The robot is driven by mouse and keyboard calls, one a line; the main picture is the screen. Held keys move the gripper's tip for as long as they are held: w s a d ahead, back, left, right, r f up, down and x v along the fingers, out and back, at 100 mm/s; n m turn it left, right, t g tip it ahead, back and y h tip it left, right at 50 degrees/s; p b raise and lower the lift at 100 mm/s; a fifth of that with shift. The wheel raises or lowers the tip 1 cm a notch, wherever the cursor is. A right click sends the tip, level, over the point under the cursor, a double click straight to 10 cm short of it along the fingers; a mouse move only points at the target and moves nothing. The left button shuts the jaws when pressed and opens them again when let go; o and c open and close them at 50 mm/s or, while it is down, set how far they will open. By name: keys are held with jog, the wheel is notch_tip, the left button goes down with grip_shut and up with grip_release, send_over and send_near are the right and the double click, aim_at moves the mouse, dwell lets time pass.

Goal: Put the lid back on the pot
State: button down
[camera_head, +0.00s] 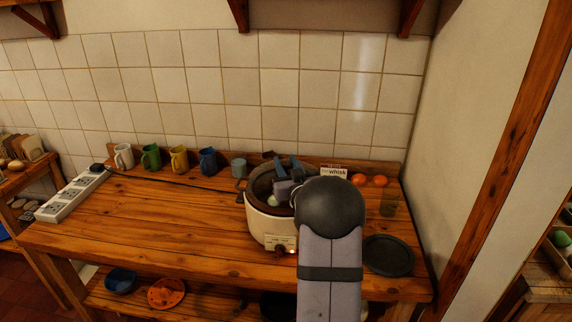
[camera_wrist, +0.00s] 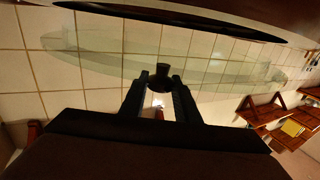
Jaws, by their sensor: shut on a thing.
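The pot (camera_head: 263,228) is a cream cooker with a front control panel, standing on the wooden table near its right end. My gripper (camera_head: 284,186) is over the pot's top, partly hidden by my own arm. In the wrist view my gripper (camera_wrist: 160,88) is shut on the dark knob (camera_wrist: 160,74) of the lid.
Several mugs (camera_head: 151,157) stand along the back edge. A power strip (camera_head: 72,197) lies at the left. A dark round plate (camera_head: 388,256), a glass (camera_head: 389,204), orange fruits (camera_head: 380,181) and a "whisk" card (camera_head: 334,171) are right of the pot. The table's middle left is clear.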

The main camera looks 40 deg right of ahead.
jog(key=shift+f+b, duration=0.95)
jog(key=shift+b, duration=0.05)
jog(key=c, duration=1.3)
grip_release()
jog(key=shift+o, duration=0.2)
jog(key=shift+f, duration=0.15)
jog(key=shift+b+v, duration=1.35)
jog(key=shift+v, duration=2.35)
